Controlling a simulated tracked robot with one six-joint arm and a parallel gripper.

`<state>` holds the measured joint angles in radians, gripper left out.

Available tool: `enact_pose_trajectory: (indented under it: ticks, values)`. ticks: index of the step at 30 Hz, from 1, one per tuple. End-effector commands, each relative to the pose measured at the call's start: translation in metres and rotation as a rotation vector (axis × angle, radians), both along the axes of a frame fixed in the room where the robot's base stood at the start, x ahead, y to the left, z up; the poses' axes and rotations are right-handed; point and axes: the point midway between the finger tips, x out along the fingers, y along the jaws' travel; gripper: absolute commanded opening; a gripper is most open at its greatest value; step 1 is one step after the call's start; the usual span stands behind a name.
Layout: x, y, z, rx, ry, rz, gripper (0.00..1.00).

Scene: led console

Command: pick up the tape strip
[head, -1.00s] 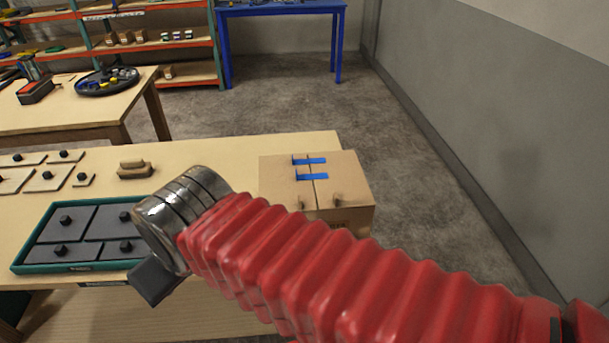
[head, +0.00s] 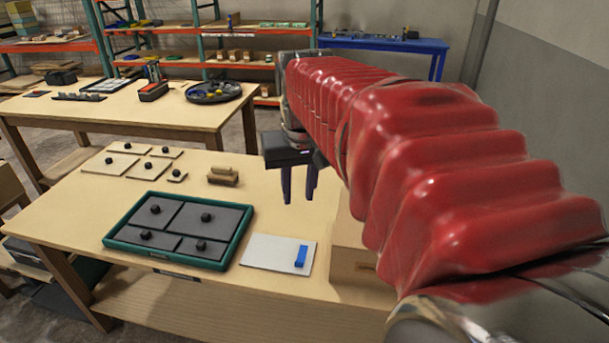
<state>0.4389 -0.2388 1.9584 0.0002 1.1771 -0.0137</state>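A short blue tape strip (head: 301,256) lies on the right part of a white card (head: 268,253) on the near wooden table. My gripper (head: 298,198) points down, above and beyond the card in the picture, apart from the strip. Its two dark fingers are spread with nothing visible between them. A cardboard box (head: 350,263) stands just right of the card.
A green-rimmed tray (head: 110,241) with dark knobbed plates lies left of the card. A small wooden block (head: 223,176) and several pale knobbed plates (head: 111,160) lie behind it. Another table (head: 110,112) and shelves stand farther back. Bare tabletop shows around the block.

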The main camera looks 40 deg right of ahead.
Motion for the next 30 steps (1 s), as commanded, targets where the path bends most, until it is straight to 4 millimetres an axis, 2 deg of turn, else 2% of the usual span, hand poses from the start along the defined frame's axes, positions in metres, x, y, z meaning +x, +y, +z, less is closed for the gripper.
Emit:
enact_pose_trajectory:
  ticks: [1,9,18,21,24,30]
  values:
    - [0.004,-0.019,0.0,0.008,0.017,-0.035,0.27]
    - [0.011,-0.108,0.001,0.056,0.095,-0.192,0.27]
    - [-0.006,-0.21,-0.012,0.121,0.169,-0.359,0.27]
    - [-0.013,-0.232,-0.016,0.138,0.185,-0.395,0.27]
    - [-0.018,-0.245,-0.019,0.147,0.193,-0.416,0.27]
    - [-0.02,-0.249,-0.019,0.151,0.196,-0.423,0.27]
